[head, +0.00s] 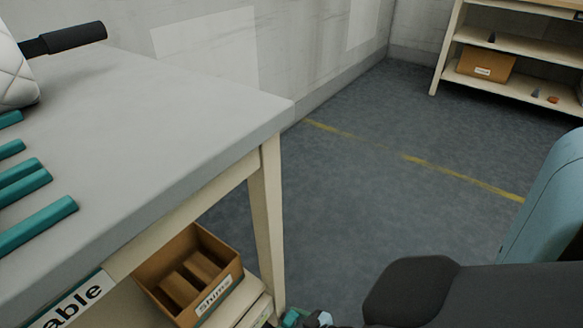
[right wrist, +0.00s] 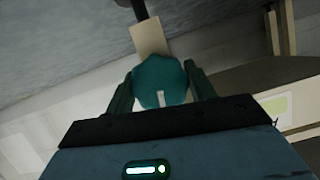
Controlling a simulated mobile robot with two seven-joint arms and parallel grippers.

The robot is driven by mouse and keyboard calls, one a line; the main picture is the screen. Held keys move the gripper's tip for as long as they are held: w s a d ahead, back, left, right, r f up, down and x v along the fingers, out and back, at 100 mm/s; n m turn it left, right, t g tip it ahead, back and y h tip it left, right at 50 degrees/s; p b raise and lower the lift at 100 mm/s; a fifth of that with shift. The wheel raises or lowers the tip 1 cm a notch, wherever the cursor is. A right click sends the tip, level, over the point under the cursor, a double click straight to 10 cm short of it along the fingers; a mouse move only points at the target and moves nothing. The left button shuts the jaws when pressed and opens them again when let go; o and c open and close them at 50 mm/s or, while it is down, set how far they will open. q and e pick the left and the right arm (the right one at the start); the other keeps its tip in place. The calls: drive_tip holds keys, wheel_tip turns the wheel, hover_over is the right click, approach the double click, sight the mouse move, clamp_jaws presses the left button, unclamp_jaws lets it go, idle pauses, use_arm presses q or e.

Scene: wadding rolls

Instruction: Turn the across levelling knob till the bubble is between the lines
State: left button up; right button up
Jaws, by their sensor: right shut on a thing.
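A teal round knob (right wrist: 150,88) with a white mark sits between the two fingers of my right gripper (right wrist: 162,80) in the right wrist view. The gripper is shut on it. In the head view, a small teal part (head: 291,317) shows at the bottom edge beside the table leg, largely cut off; I cannot tell whether it is the knob or a finger. The bubble and its lines are not visible in either view. My left gripper is not in view.
The grey table (head: 180,110) fills the left, with teal bars (head: 35,225) and a white quilted roll (head: 14,75) on it. A shims box (head: 226,280) is on the shelf below. Open floor lies right, with a shelf unit (head: 515,55) behind.

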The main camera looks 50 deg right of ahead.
sight(296, 324)
drive_tip(key=shift+s+m+y+b, duration=0.1)
drive_tip(key=shift+m+y+b, duration=0.8)
drive_tip(key=shift+m, duration=0.6)
drive_tip(key=shift+y, duration=0.3)
drive_tip(key=o, duration=0.9)
drive_tip(key=p+v, duration=0.3)
drive_tip(key=v, duration=0.3)
drive_tip(key=shift+s+r, duration=0.15)
drive_tip(key=shift+s, duration=0.15)
drive_tip(key=shift+s+d+r, duration=0.1)
drive_tip(key=shift+s+d, duration=0.1)
drive_tip(key=shift+s, duration=0.3)
